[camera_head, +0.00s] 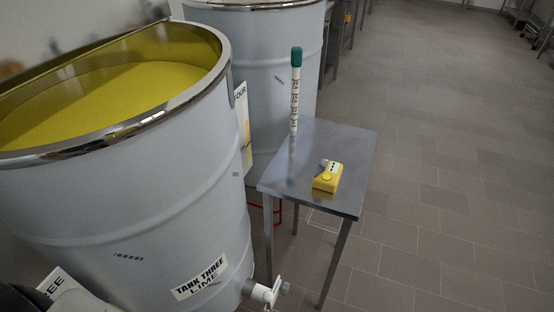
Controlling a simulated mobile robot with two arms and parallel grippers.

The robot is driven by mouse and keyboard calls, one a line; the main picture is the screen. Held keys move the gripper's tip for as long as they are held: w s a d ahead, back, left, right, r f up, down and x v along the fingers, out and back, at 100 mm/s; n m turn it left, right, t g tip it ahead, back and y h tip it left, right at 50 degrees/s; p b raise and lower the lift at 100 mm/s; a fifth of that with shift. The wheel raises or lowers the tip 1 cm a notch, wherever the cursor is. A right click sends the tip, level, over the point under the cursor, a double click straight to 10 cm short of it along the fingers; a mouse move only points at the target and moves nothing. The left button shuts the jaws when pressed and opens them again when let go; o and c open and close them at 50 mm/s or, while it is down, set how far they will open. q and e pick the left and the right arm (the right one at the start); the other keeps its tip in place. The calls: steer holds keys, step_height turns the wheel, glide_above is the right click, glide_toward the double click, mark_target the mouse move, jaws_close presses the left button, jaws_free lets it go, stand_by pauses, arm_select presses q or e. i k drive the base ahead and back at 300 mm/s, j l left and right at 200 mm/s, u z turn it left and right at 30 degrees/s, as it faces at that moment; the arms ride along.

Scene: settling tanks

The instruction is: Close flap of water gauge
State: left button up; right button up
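A small yellow device (326,182) sits on a grey metal table (350,140), toward the table's right front part. It looks like the water gauge. It has a round yellow button or disc on top and a pale dark-marked face at its back edge. A small grey piece (324,162) sticks up at its back left and may be the flap; its exact angle is too small to tell. Neither of my grippers is in view.
Another tank (275,60) stands behind. Tiled floor is free to the right.

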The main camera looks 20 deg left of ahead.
mark_target(323, 164)
steer(key=i+l+u, duration=0.15)
steer(key=u, duration=0.3)
steer(key=i+l+u, duration=0.1)
steer(key=u, duration=0.4)
steer(key=i+l+u, duration=0.1)
steer(key=l+u, duration=0.55)
steer(key=u, duration=0.3)
